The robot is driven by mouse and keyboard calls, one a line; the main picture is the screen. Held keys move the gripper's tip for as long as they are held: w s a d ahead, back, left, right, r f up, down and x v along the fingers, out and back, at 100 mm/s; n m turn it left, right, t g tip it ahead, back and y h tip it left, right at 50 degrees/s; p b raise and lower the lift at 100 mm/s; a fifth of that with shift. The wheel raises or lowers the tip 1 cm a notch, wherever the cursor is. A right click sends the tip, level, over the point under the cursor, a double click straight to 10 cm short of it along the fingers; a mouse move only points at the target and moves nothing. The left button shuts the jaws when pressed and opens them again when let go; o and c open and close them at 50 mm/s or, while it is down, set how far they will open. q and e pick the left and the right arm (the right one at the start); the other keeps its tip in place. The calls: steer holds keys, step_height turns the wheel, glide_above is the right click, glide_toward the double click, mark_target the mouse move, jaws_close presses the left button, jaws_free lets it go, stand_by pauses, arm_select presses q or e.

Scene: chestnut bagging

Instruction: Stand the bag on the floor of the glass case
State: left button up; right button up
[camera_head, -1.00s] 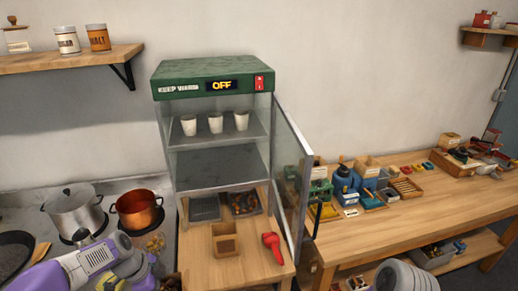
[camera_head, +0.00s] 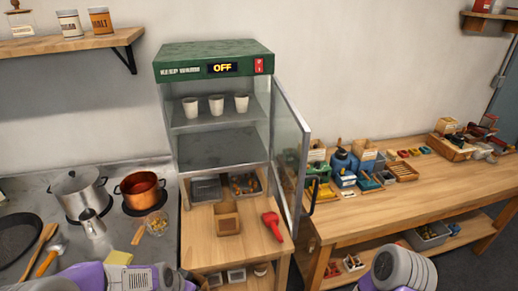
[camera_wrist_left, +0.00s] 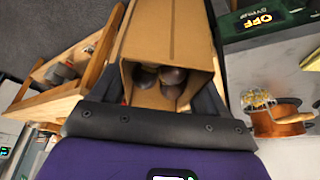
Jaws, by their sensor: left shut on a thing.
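An open brown paper bag (camera_wrist_left: 168,38) with several dark chestnuts (camera_wrist_left: 165,80) inside is between the dark fingers of my left gripper (camera_wrist_left: 160,98) in the left wrist view. The gripper is shut on it. In the head view only purple parts of my left arm show at the bottom edge; I cannot make out the held bag there. The glass case (camera_head: 214,60) has a green top reading OFF, and its glass door (camera_head: 290,150) stands open to the right. White cups stand on its upper shelf; its bare grey floor (camera_head: 220,150) lies below. My right gripper is out of view.
Below the case, dark trays (camera_head: 206,188), a small brown open box (camera_head: 228,218) and a red scoop (camera_head: 272,225) sit on wood. A copper pot (camera_head: 141,188) and steel pot (camera_head: 76,192) stand left. A workbench (camera_head: 400,205) with boxes stands right.

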arm_select(q)
steer(key=d+f+n, duration=0.1)
steer(key=n+y, duration=0.1)
steer(key=shift+s+d+f+n, duration=0.3)
steer(key=shift+s+d+f, duration=0.05)
steer(key=shift+d+f, duration=0.05)
steer(key=shift+s+d+f+n+y, duration=0.1)
steer(key=shift+d+f+n+y, duration=0.35)
steer(key=shift+f+n, duration=0.35)
steer(key=shift+d+r+n+t, duration=0.1)
steer(key=shift+n+t, duration=0.2)
steer(key=shift+w+d, duration=0.1)
steer(key=shift+w, duration=0.2)
steer(key=shift+w+d, duration=0.1)
steer(key=shift+w, duration=0.1)
steer(key=shift+s+a, duration=0.4)
step_height(320, 180, down, 4)
steer(key=b, duration=0.4)
steer(key=shift+d+f+b, duration=0.1)
steer(key=shift+f+b, duration=0.15)
steer(key=shift+b, duration=0.05)
steer(key=shift+s, duration=0.1)
